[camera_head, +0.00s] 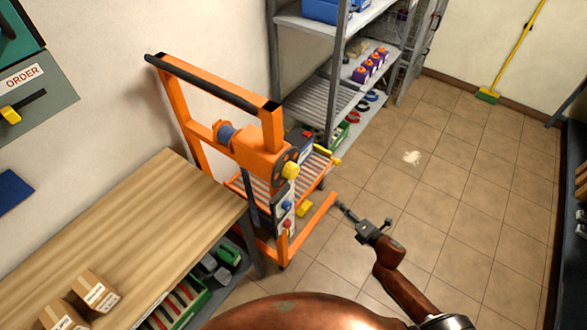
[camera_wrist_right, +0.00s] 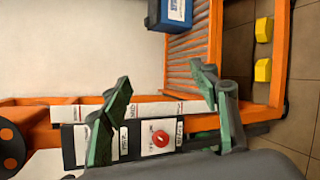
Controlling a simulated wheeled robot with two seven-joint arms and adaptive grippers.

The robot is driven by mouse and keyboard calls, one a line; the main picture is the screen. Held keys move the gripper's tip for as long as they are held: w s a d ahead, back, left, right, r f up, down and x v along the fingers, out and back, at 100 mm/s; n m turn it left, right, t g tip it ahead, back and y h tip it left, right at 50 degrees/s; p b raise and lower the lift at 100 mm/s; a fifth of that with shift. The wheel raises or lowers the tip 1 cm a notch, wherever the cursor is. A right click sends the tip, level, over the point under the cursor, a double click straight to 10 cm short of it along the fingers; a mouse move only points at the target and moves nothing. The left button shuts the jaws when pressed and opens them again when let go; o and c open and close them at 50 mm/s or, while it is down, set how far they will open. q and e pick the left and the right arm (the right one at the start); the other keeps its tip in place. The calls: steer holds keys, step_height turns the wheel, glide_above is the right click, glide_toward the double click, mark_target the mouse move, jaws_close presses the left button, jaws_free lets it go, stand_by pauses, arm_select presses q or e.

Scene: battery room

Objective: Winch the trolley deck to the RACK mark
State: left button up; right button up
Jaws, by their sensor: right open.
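The orange trolley (camera_head: 183,108) stands against the wall in the head view, with a winch drum (camera_head: 226,134) on its frame. A dark crank wheel with a yellow knob (camera_head: 290,170) sits on the winch's right side. The slatted deck (camera_head: 314,168) is low in the frame; the wrist view shows its rollers (camera_wrist_right: 190,55). A labelled panel on the trolley carries a red knob (camera_wrist_right: 160,140); I cannot read a RACK mark. My right gripper (camera_head: 350,213) is open and empty, right of the trolley's lower bar. Its green fingers (camera_wrist_right: 160,85) show before the panel. My left gripper is out of view.
A wooden bench (camera_head: 130,235) with small boxes (camera_head: 97,291) stands left of the trolley. A grey shelf rack (camera_head: 318,98) is behind it. A blue battery-like box (camera_wrist_right: 176,10) is at the deck's end.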

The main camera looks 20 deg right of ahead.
steer(key=w+a+r+n+t+y+p, duration=0.15)
steer(key=a+r+n, duration=0.25)
steer(key=r, duration=0.5)
steer(key=a+r+n+y, duration=0.2)
steer(key=a+r+n, duration=0.2)
steer(key=r, duration=0.4)
steer(key=n+g+y, duration=0.1)
steer(key=n+y, duration=0.3)
steer(key=n, duration=0.3)
glide_toward(295, 173)
steer(key=x, duration=0.4)
steer(key=p+x, duration=0.1)
steer(key=x, duration=0.5)
steer(key=shift+w+f, duration=0.15)
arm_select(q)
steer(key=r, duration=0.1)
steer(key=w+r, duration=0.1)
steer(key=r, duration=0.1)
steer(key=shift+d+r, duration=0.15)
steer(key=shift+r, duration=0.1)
arm_select(e)
steer(key=shift+w+a, duration=0.25)
steer(key=shift+w, duration=0.1)
steer(key=shift+c, duration=0.2)
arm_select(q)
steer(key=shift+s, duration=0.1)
arm_select(e)
steer(key=c, duration=1.1)
